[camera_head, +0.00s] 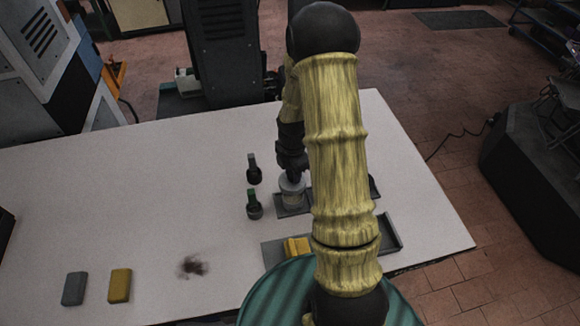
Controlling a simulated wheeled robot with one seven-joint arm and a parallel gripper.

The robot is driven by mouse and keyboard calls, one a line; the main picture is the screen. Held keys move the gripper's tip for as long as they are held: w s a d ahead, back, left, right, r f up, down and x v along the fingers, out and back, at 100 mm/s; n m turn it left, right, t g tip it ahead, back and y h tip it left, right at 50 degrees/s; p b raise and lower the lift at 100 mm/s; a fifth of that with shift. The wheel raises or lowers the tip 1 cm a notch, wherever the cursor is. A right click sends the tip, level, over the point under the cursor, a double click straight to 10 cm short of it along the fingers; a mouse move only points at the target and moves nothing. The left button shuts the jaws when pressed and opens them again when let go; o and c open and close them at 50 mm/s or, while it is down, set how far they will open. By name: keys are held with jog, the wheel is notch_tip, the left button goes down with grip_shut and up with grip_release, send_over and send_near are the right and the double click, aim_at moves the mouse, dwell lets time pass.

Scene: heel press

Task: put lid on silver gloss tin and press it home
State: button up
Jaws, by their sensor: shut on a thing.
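The silver gloss tin (293,199) stands upright on a dark grey tray (290,210) near the middle of the table. A pale lid (291,184) is at the tin's top. My gripper (292,175) points down right above it and is shut on the lid. The lid appears level, but I cannot tell whether it is seated or only resting on the rim. My arm crosses in front and hides the area just right of the tin.
Two dark stamp-like tools with upright handles, one black (254,170) and one green-topped (253,206), stand close left of the tin. A yellow block (296,247) lies on a grey tray (391,236) in front. Grey (74,288) and yellow (120,285) blocks lie front left. The table's (130,200) left middle is clear.

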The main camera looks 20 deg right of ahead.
jog(key=shift+s, duration=0.15)
jog(key=shift+f+b, duration=1.45)
jog(key=shift+f, duration=0.45)
jog(key=shift+f, duration=0.1)
jog(key=shift+f, duration=0.25)
jog(key=shift+f+b, duration=0.15)
jog(key=shift+b, duration=0.2)
jog(key=shift+f, duration=0.35)
jog(key=shift+f+b, duration=0.7)
